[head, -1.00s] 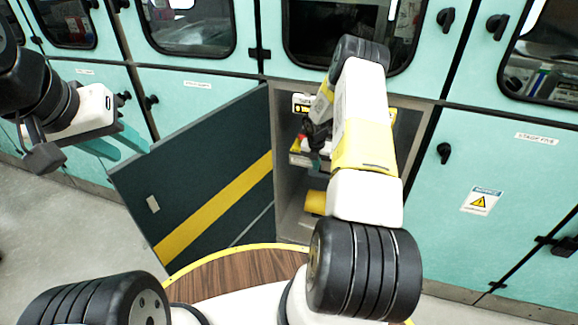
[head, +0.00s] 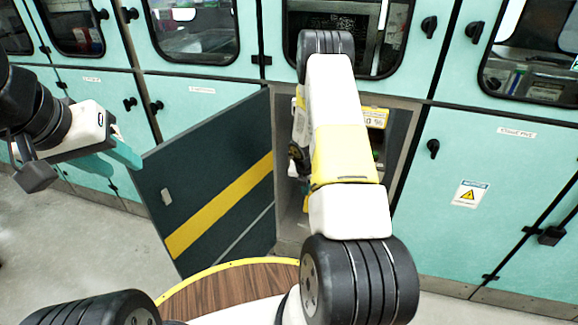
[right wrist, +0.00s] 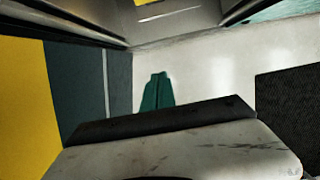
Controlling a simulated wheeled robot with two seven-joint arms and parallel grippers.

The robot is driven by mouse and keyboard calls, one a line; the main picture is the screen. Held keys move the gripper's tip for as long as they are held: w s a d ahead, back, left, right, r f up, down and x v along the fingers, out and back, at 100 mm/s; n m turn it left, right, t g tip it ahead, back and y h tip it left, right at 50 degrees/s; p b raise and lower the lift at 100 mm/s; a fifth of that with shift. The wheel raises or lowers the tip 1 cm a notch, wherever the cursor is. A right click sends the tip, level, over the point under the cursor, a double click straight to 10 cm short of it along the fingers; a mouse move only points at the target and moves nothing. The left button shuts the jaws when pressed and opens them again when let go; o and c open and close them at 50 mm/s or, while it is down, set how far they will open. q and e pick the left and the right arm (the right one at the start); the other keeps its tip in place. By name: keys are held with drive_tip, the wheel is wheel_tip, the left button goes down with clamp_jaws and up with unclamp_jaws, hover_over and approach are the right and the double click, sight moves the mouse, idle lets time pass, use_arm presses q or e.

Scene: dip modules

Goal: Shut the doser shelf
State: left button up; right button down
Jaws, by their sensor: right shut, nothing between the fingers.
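A cabinet (head: 404,112) stands open, its dark door with a yellow stripe (head: 215,190) swung out to the left. Inside, a yellow-labelled part (head: 375,117) shows right of my right arm. My arm covers most of the interior, so I cannot tell how far the doser shelf is out. My right gripper is hidden behind its arm in the head view; in the right wrist view its teal fingers (right wrist: 156,92) are shut and empty, with the striped door to their left. My left gripper (head: 112,158) is at the far left, apart from the door, its teal fingers spread.
Closed teal cabinets with black handles (head: 433,148) flank the opening. A round wooden top with a yellow edge (head: 235,290) is in front, below the door. Grey floor (head: 70,240) is free at the left.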

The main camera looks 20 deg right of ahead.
drive_tip(key=s+a+r+m+t, duration=0.1)
drive_tip(key=s+a+r+m, duration=0.3)
drive_tip(key=r, duration=0.8)
drive_tip(key=s+a+r+m, duration=0.2)
drive_tip(key=s+r+m, duration=0.35)
drive_tip(key=r, duration=0.55)
drive_tip(key=s+a+r+m+t, duration=0.1)
drive_tip(key=s+a+r+m, duration=0.4)
drive_tip(key=r, duration=0.7)
drive_tip(key=s+a+r+m+t+y, duration=0.1)
drive_tip(key=s+a+r+m+y, duration=0.1)
drive_tip(key=s+r+m, duration=0.3)
drive_tip(key=s+a+r+m+y, duration=0.1)
drive_tip(key=s+a+r+m, duration=0.2)
drive_tip(key=s+m, duration=0.6)
wheel_tip(320, 180, up, 2)
drive_tip(key=shift+s+a+t+y, duration=0.3)
drive_tip(key=shift+s+t+y, duration=0.1)
drive_tip(key=shift+s, duration=0.45)
